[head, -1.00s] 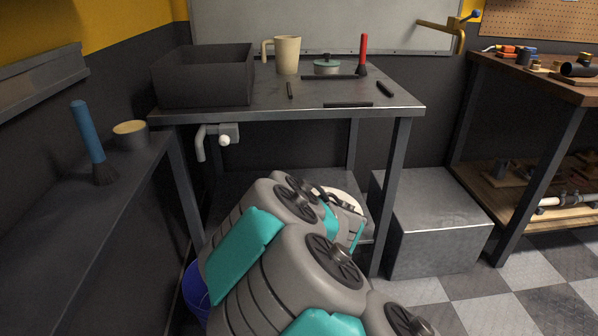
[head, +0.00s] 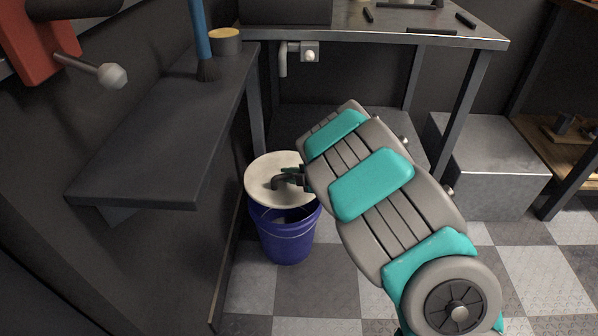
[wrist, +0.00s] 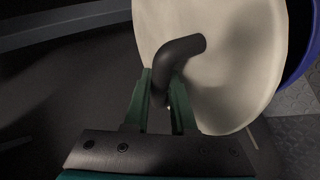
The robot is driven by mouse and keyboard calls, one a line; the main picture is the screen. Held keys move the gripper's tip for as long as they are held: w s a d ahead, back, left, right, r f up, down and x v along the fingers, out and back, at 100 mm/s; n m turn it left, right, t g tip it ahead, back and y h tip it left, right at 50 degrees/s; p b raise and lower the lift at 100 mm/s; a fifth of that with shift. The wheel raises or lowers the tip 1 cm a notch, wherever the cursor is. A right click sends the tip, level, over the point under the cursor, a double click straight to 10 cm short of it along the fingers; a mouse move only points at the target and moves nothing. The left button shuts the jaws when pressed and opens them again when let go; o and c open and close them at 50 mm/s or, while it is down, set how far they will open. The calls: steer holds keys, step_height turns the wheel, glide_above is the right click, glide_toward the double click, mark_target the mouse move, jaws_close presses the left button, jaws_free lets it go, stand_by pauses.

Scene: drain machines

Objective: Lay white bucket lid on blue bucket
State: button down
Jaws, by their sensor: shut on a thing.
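The white bucket lid (head: 262,172) is a pale disc with a dark bent handle (wrist: 177,62). My gripper (head: 292,180) is shut on that handle, and its green fingers (wrist: 160,103) show on it in the wrist view. The blue bucket (head: 287,238) stands on the floor beside the shelf, its mouth partly open at the front. The lid is over the back part of the bucket's mouth and looks tilted. I cannot tell whether it touches the rim. In the wrist view a strip of the blue bucket (wrist: 304,50) shows at the right, behind the lid (wrist: 236,60).
A dark wall shelf (head: 165,150) with a blue-handled brush (head: 201,35) and a round tin (head: 226,42) is left of the bucket. A metal table (head: 450,32) stands behind. A metal box (head: 490,165) is at the right. The checkered floor (head: 340,295) in front is clear.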

mark_target(289, 191)
steer(key=shift+f+b, duration=2.2)
steer(key=shift+f, duration=1.2)
steer(key=shift+f+b, duration=0.4)
steer(key=shift+f, duration=0.15)
steer(key=c, duration=0.7)
jaws_free()
steer(key=shift+o, duration=0.2)
steer(key=shift+s+d, duration=0.1)
